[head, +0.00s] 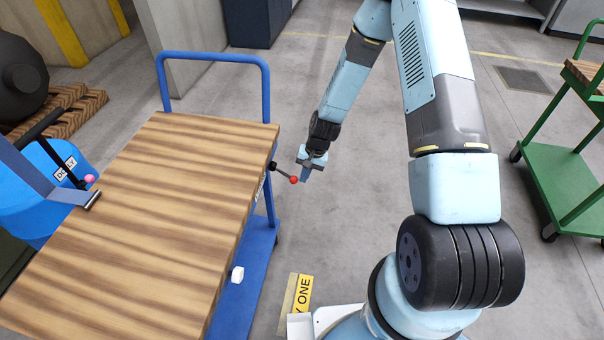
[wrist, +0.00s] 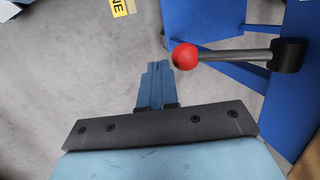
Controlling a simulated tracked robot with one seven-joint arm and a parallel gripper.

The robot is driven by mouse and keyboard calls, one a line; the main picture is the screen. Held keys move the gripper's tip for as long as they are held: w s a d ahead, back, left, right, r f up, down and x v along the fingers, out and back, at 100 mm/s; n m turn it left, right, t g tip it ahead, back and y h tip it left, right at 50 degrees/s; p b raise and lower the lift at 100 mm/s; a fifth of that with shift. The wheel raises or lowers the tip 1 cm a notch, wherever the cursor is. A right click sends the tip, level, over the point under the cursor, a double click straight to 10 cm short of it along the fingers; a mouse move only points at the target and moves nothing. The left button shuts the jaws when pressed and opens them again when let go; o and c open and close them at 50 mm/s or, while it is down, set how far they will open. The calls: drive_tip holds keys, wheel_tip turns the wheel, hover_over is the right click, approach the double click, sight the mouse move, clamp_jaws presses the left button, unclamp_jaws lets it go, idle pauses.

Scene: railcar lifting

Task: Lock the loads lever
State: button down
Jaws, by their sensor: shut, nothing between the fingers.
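The lever is a short grey rod with a red ball knob (head: 294,180) on the right side of the wooden-topped blue cart (head: 150,190). In the wrist view the lever (wrist: 235,55) lies nearly level, from the black hub (wrist: 289,55) at right to its red ball at left. My gripper (head: 304,178) is shut and empty, just right of the knob in the head view. In the wrist view my fingertips (wrist: 158,68) are just left of the red ball; whether they touch it I cannot tell.
A green cart (head: 560,190) stands at the far right. A blue dolly (head: 50,185) with a pink-tipped lever (head: 89,179) is at the left.

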idle(0.3)
drive_tip(key=d+r, duration=0.7)
drive_tip(key=d, duration=0.4)
drive_tip(key=shift+s+d+r, duration=0.25)
drive_tip(key=shift+s+d, duration=0.1)
drive_tip(key=shift+r, duration=0.1)
